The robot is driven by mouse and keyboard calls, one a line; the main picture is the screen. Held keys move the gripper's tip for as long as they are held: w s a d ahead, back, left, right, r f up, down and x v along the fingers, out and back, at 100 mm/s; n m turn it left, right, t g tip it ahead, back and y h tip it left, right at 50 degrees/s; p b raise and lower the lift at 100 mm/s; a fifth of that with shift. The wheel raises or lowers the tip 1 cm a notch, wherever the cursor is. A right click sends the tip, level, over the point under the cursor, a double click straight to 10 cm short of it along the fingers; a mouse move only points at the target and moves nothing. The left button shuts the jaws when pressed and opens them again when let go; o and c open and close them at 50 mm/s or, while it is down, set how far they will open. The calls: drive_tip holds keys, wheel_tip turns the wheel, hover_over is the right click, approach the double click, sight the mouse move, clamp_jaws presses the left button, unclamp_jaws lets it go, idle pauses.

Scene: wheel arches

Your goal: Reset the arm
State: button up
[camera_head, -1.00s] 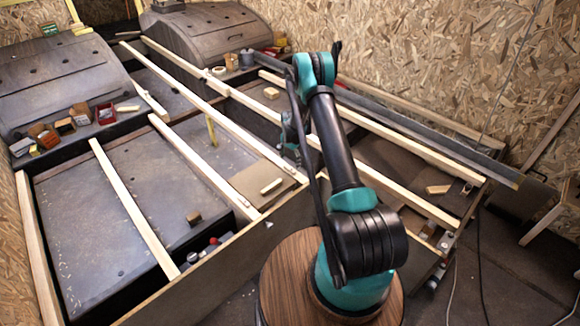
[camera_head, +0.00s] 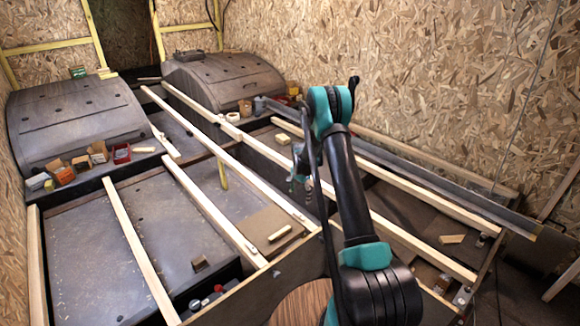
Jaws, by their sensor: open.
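My arm, teal and black, rises from a round wooden base at the lower right of the head view and reaches up over the frame of wooden slats. My gripper (camera_head: 299,176) is at the far end, partly hidden behind the black tube and arm links. It hangs near the middle slats and appears small and dark. I see nothing held in it.
Two dark wheel arches (camera_head: 78,122) (camera_head: 222,82) stand at the back. Small boxes (camera_head: 62,171) and a red bin (camera_head: 121,153) sit before the left one. Long wooden slats (camera_head: 140,246) cross the bed. OSB walls (camera_head: 450,90) enclose the back and right.

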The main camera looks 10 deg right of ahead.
drive_tip(key=s+d+r+n+t, duration=0.1)
drive_tip(key=s+r+n, duration=0.2)
drive_tip(key=s+r, duration=0.65)
drive_tip(key=s+d+r+n+t, duration=0.1)
drive_tip(key=s+d+r+n, duration=0.1)
drive_tip(key=s+r, duration=0.75)
drive_tip(key=s+r+n+t, duration=0.1)
drive_tip(key=s+r+n, duration=0.1)
drive_tip(key=s, duration=1)
drive_tip(key=s+d+r+n+t, duration=0.1)
drive_tip(key=s+r+n, duration=0.2)
drive_tip(key=s, duration=1)
drive_tip(key=shift+n, duration=0.5)
